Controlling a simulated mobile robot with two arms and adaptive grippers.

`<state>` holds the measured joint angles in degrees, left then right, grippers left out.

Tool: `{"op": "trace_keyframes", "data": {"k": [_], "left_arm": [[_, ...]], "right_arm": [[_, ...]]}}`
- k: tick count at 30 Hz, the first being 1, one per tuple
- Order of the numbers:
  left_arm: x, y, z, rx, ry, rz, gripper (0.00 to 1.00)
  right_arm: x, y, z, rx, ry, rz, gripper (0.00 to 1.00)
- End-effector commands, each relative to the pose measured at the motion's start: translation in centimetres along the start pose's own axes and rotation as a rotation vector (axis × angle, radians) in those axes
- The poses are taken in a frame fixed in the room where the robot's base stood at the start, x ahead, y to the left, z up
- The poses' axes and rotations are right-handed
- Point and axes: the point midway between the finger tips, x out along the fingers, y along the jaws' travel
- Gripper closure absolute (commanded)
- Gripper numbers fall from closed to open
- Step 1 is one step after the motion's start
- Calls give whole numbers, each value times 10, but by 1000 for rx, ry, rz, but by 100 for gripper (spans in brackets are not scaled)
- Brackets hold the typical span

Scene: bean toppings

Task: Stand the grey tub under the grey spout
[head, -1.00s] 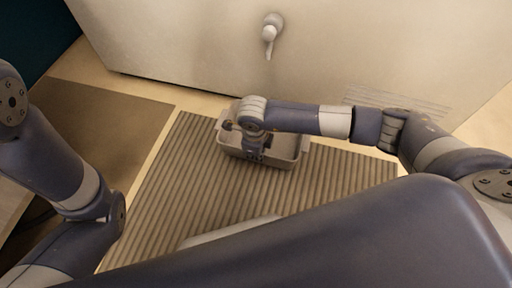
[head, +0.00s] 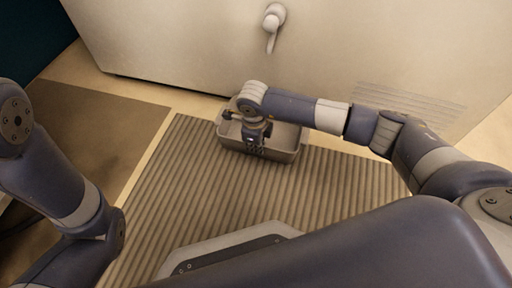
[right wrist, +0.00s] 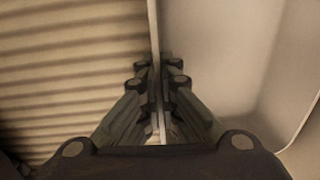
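The grey tub (head: 284,154), an open rectangular box, is upright at the far edge of the ribbed mat, close to the pale wall. The grey spout (head: 271,42) sticks out of that wall above and beyond the tub. My right gripper (head: 256,148) points down at the tub. In the right wrist view its fingers (right wrist: 158,68) close from both sides on the thin wall of the tub (right wrist: 215,60). Whether the tub touches the mat is hard to tell. My left arm shows at the left, but its gripper is out of view.
The ribbed mat (head: 190,185) is bare in front of and beside the tub. The pale wall (head: 180,45) rises behind it, with a slotted vent (head: 410,97) at the right. A plain brown mat (head: 95,125) lies at the left.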

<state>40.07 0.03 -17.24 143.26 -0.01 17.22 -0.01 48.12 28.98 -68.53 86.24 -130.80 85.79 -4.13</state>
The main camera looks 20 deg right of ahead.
Motion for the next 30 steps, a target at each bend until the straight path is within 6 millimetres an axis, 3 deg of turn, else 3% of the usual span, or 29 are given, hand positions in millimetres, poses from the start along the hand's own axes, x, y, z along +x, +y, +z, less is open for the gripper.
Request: {"op": "trace_keyframes", "data": {"k": [5, 9, 22, 30], "left_arm": [[-1, 0, 0, 0, 0, 0, 60], [-1, 0, 0, 0, 0, 0, 60], [2, 0, 1, 1, 0, 0, 60], [23, -5, 8, 1, 0, 0, 60]], "right_arm": [[2, 0, 0, 0, 0, -1, 100], [2, 0, 0, 0, 0, 0, 75], [-2, 0, 0, 0, 0, 0, 75], [-30, -1, 0, 0, -1, -1, 75]]}}
